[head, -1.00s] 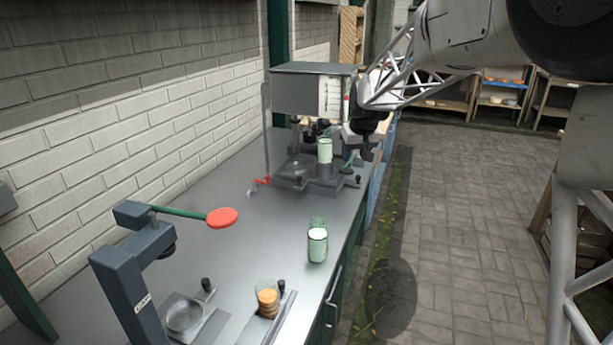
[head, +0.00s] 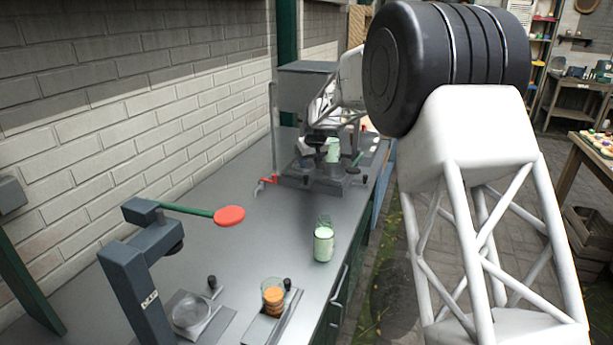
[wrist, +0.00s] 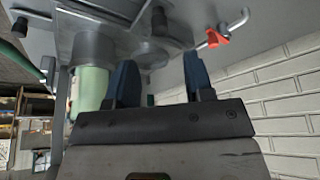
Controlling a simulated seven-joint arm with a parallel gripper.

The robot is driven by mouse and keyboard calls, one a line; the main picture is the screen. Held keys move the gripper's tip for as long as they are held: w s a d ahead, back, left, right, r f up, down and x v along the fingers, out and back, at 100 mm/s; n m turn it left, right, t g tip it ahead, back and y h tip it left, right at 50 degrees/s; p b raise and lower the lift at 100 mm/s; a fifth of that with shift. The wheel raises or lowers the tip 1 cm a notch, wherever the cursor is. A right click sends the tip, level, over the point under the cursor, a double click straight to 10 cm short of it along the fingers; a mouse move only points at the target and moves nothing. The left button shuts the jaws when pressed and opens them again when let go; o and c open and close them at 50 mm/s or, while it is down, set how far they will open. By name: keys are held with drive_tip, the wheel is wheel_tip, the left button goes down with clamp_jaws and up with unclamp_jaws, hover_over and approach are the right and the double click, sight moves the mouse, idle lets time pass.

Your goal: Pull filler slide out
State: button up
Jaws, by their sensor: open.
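The filler (head: 306,88) is a grey boxed machine at the back of the bench, partly hidden by my arm. On its low base (head: 290,181), a pale green jar (head: 333,151) stands on a round seat. A black knob (head: 353,170) sits at the right front of the base; I cannot tell surely which plate is the slide. My gripper (head: 318,142) is in front of the filler, just above the base. In the tilted wrist view my gripper (wrist: 160,76) is open and empty. The jar (wrist: 91,92) is left of its fingers, and a black knob (wrist: 158,18) lies beyond them.
A red-handled valve (head: 268,180) is at the filler's left. Nearer on the bench are a second green jar (head: 324,243), a glass with orange discs (head: 273,299), and a dark press (head: 135,277) with a red-ended lever. The middle of the bench is clear.

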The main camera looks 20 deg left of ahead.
sight(306, 176)
idle(0.3)
drive_tip(key=shift+x, duration=3.9)
clamp_jaws()
